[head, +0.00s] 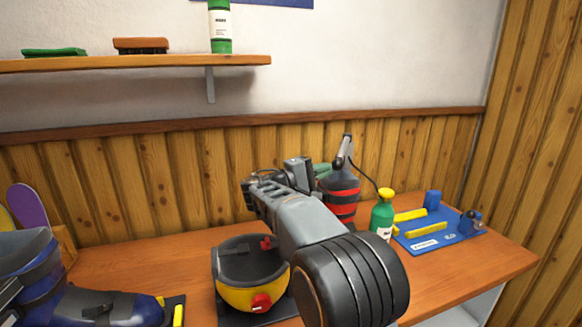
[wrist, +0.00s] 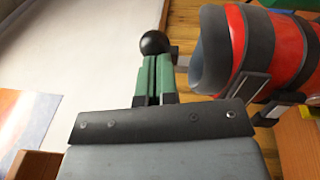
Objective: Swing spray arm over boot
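The spray arm (head: 345,150) is a grey bar with a black hose, rising over the back of a boot with red and black bands (head: 341,192). In the wrist view this boot (wrist: 265,50) lies right of my gripper, its grey cuff and red shell close by. A black ball knob (wrist: 155,43), seemingly the spray arm's handle end, shows just past my green fingertips. My gripper (wrist: 157,75) has its fingers close together, apparently shut on the thin stem below the knob. The stem between the fingers is mostly hidden. My arm hides part of the boot's left side in the head view.
A green bottle with a yellow cap (head: 383,215) and a blue tray with yellow bars (head: 440,240) stand on the right. A shelf (head: 130,63) is on the wall above.

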